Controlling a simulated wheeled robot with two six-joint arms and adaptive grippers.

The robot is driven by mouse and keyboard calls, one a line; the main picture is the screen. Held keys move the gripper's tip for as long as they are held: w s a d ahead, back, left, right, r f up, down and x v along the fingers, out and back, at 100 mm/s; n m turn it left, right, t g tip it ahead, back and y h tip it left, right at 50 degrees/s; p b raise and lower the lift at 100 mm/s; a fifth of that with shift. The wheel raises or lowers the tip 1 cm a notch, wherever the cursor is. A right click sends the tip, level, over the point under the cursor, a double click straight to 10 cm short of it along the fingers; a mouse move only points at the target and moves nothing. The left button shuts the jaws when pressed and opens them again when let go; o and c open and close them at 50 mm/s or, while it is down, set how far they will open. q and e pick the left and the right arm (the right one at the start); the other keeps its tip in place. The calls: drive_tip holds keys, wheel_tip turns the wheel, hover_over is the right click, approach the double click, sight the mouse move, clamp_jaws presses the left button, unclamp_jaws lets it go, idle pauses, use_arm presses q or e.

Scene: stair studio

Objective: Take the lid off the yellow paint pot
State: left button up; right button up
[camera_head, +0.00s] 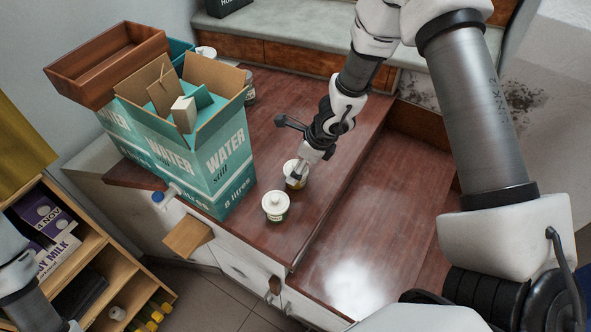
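A small pot (296,184) with a pale lid and a yellowish side stands on the red-brown wooden top. My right gripper (300,172) comes down from above right, with its fingertips at this pot's lid and covering part of it. I cannot tell whether the fingers are closed on the lid or only beside it. A second small pot (275,206) with a white knobbed lid and a greenish side stands just nearer, to the left. Part of my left arm shows at the lower left edge; its gripper is out of view.
A tall open water carton (215,160) stands left of the pots, with a brown wooden tray (108,62) behind it. Pale containers stand behind the carton. A shelf (120,270) is at lower left. The wooden top right of the pots is clear; steps rise behind.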

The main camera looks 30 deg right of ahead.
drive_tip(key=shift+s+r, duration=0.15)
drive_tip(key=shift+r, duration=0.05)
drive_tip(key=shift+s, duration=0.1)
drive_tip(key=shift+c, duration=0.7)
drive_tip(key=c, duration=1)
